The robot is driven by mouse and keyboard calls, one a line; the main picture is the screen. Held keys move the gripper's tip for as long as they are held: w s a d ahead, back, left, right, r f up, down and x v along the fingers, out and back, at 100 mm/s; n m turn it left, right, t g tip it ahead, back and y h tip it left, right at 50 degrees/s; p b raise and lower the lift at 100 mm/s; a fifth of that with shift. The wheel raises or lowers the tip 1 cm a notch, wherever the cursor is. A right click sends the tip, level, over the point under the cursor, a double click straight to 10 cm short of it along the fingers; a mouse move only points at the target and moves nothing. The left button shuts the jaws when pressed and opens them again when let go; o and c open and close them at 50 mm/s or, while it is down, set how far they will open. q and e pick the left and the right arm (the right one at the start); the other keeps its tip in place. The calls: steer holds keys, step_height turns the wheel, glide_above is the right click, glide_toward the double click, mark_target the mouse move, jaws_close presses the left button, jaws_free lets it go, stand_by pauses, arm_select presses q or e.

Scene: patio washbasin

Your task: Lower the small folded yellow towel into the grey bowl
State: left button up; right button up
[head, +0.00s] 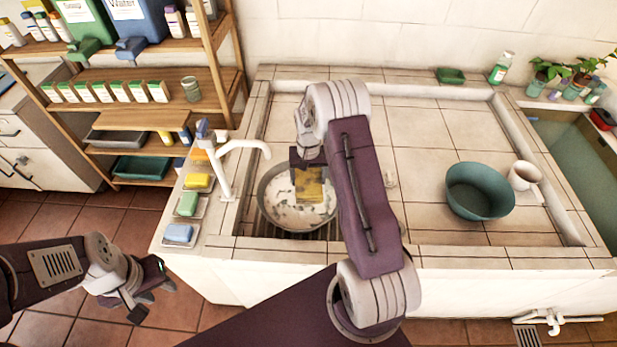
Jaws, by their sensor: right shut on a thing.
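The grey bowl (268,213) stands in the tiled basin under the white tap and holds white, foamy-looking contents. My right gripper (309,172) points down over the bowl's right part, shut on the small folded yellow towel (311,190). The towel hangs upright within the bowl's outline; I cannot tell whether its lower edge touches the white contents. My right arm hides the bowl's right edge. My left gripper (148,292) is low at the left, in front of the washbasin and away from the bowl; its finger gap is unclear.
A white tap (228,170) rises just left of the bowl. Yellow, green and blue soap bars (179,233) lie on dishes along the left ledge. A teal bowl (478,192) and a white mug (523,175) stand at the right. The basin's middle tiles are clear.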

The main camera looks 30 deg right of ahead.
steer(key=shift+f+b, duration=3.55)
steer(key=shift+f, duration=2.05)
steer(key=o, duration=1.5)
steer(key=shift+c, duration=0.2)
step_height(320, 180, up, 9)
steer(key=shift+b, duration=0.35)
